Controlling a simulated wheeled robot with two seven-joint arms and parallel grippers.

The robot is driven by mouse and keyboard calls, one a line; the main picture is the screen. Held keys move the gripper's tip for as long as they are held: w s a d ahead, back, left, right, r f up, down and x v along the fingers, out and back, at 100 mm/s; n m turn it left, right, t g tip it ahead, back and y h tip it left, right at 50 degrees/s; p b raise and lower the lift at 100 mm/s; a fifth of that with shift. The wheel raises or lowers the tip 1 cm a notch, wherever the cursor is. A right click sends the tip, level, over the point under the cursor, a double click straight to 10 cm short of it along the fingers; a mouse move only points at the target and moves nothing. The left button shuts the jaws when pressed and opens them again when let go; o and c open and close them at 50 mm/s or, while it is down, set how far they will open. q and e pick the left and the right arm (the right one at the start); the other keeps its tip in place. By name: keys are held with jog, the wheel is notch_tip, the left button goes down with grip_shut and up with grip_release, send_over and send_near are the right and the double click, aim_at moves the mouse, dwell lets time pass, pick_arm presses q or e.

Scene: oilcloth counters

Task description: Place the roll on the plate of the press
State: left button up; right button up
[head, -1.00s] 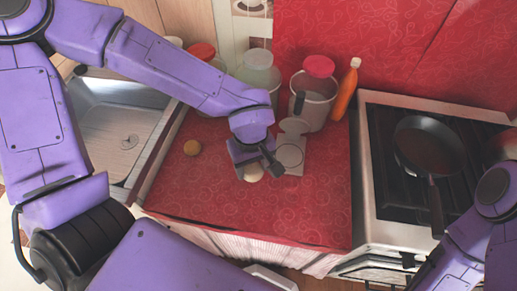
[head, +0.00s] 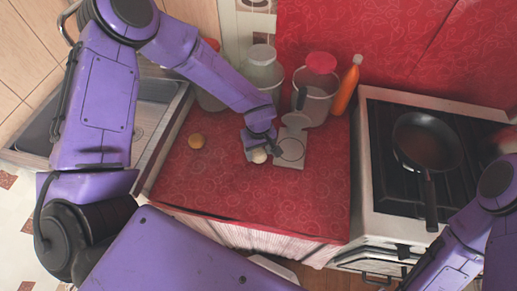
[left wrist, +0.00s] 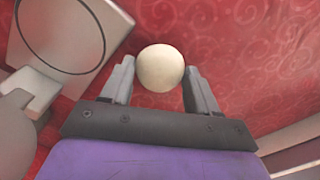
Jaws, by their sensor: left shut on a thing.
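The roll, a pale cream ball (head: 259,156), is held between the fingertips of my left gripper (head: 262,150). In the left wrist view the roll (left wrist: 160,68) sits between the two grey fingers of the gripper (left wrist: 160,78). The press (head: 290,150) is light grey and stands open on the red cloth, just right of the gripper. Its plate with a round ring (left wrist: 62,32) is at the upper left of the left wrist view, apart from the roll. My right gripper is out of view.
Jars (head: 318,90) and an orange bottle (head: 347,86) stand behind the press. A stove with a pan (head: 427,142) is right, a sink (head: 150,115) left. The front cloth is clear.

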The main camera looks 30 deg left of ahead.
pick_arm(q)
jog(key=o, duration=1)
jog(key=shift+f, duration=0.1)
jog(key=shift+o, duration=0.2)
